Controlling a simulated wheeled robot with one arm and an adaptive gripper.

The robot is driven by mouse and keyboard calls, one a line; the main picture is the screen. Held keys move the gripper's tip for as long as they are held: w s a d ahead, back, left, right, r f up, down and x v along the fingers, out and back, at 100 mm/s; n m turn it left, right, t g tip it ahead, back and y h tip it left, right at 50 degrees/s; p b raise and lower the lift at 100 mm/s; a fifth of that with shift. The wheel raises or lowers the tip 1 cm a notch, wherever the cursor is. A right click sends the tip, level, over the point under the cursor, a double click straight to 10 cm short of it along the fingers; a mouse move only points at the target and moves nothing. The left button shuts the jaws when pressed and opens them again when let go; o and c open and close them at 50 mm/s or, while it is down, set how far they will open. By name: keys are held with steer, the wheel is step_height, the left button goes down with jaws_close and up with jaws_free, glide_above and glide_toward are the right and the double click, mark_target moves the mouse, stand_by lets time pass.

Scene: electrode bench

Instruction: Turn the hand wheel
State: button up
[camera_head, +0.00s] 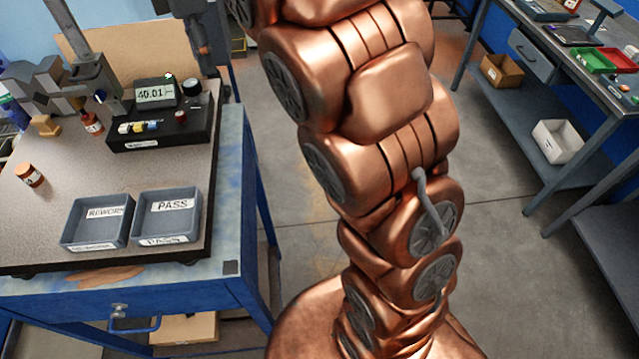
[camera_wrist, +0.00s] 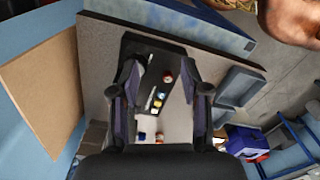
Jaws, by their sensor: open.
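No part is clearly recognisable as the hand wheel. A dark round knob (camera_head: 191,87) stands beside the display on the black control box (camera_head: 160,134), but I cannot tell whether it is the wheel. A grey column stand (camera_head: 95,80) rises at the left of the box, and any wheel on it is too unclear to make out. My gripper (camera_wrist: 160,76) is open in the wrist view, its two dark fingers apart and nothing seen held between them. The control box (camera_wrist: 147,50) shows between and beyond them. In the head view I cannot make out the fingers clearly.
The trays marked REWORK (camera_head: 94,244) and PASS (camera_head: 166,239) sit at the bench front. A tan board (camera_head: 140,45) stands behind. A second bench (camera_head: 560,75) is at right, with open floor between.

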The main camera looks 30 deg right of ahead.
steer(key=s+d+f+m, duration=0.2)
steer(key=s+f+m, duration=0.2)
steer(key=s, duration=0.4)
steer(key=s+d+f+m+g+b, duration=0.1)
steer(key=s+d+f+m, duration=0.2)
steer(key=s+f+m, duration=0.2)
steer(key=s+d+f+m, duration=0.2)
steer(key=s+f+m, duration=0.3)
steer(key=s, duration=0.7)
steer(key=shift+d, duration=0.4)
steer(key=shift+s+m, duration=0.1)
steer(key=shift+m, duration=0.2)
steer(key=s+f+m, duration=0.2)
steer(key=s+f, duration=0.2)
steer(key=s, duration=0.3)
steer(key=shift+d+f+m+g, duration=0.25)
steer(key=shift+m+g, duration=0.15)
stand_by(1.6)
steer(key=shift+c, duration=0.9)
steer(key=shift+a, duration=0.15)
steer(key=shift+c, duration=0.2)
